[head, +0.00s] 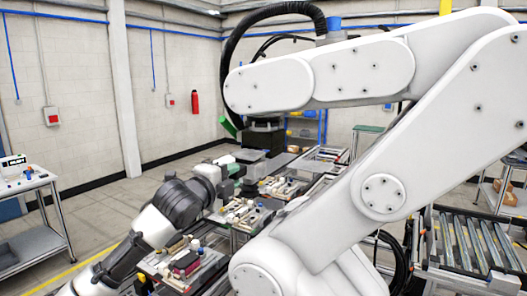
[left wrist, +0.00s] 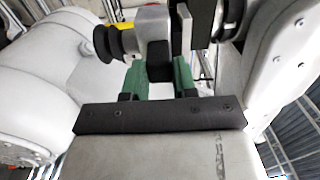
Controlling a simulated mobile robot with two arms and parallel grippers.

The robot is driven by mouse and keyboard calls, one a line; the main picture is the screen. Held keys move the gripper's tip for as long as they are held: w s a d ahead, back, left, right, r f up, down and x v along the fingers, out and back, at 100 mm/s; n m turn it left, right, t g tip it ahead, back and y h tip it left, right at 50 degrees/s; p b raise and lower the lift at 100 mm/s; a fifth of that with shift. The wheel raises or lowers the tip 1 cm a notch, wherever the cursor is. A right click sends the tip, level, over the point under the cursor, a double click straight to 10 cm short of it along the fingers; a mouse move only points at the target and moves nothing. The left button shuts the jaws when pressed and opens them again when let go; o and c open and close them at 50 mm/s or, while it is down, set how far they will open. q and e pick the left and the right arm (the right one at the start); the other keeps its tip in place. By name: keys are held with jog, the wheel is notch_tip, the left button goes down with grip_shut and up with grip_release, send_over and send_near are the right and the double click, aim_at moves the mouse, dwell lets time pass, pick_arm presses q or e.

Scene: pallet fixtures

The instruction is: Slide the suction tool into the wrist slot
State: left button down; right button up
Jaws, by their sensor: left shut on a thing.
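My left gripper (head: 232,167) reaches in from the lower left, below the black wrist end (head: 263,139) of a large white industrial arm (head: 360,75). In the left wrist view its green fingers (left wrist: 158,72) are shut on the suction tool (left wrist: 153,37), a grey body with a dark block between the fingers and a black ribbed cup with a yellow band at left. A dark upright plate (left wrist: 202,35) stands close beside the tool at right; I cannot tell whether they touch. The wrist slot is not clearly visible. In the head view the tool is small and partly hidden. My right gripper is out of view.
The white arm fills much of the foreground and hides part of the benches. Below my gripper are pallet fixtures (head: 245,213) with small parts. A roller conveyor (head: 465,240) stands at right, a trolley (head: 38,215) at left. Open floor lies between trolley and fixtures.

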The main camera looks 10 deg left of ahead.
aim_at(245, 178)
pick_arm(q)
jog(key=shift+r, duration=0.1)
jog(key=shift+x, duration=0.8)
jog(key=shift+w+d, duration=0.1)
jog(key=shift+w, duration=0.05)
jog(key=shift+w, duration=0.15)
jog(key=shift+w+d, duration=0.25)
jog(key=shift+w, duration=0.25)
jog(key=shift+w, duration=0.15)
dwell(0.5)
jog(key=shift+w+d, duration=0.25)
jog(key=shift+w, duration=0.3)
jog(key=shift+w+d, duration=0.25)
jog(key=shift+w, duration=0.4)
